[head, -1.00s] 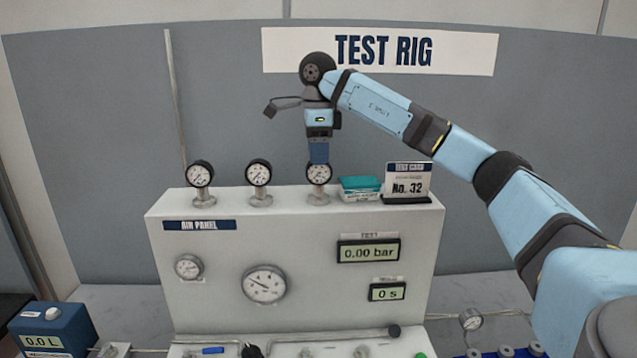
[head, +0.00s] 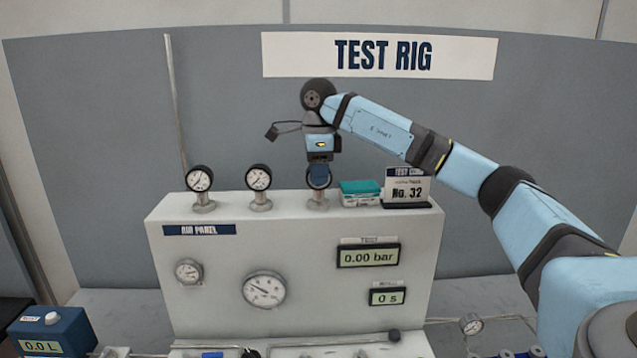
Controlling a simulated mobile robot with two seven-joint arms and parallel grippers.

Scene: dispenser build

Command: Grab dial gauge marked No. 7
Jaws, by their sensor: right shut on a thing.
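Three small dial gauges with white faces and black rims stand in a row on top of the white air panel (head: 330,225). They are the left gauge (head: 199,180), the middle gauge (head: 259,178) and the right gauge (head: 318,197). My right gripper (head: 319,178) points down and is shut on the right gauge. Its fingers hide most of that gauge's face. The gauge is still at its place on the panel top. I cannot read a No. 7 mark on any gauge. My left gripper is not in view.
A teal-lidded box (head: 360,192) and a "No. 32" card (head: 407,187) stand close to the right of the held gauge. Two gauges and two displays sit on the panel front. A blue box (head: 52,332) reading 0.0 L stands at lower left.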

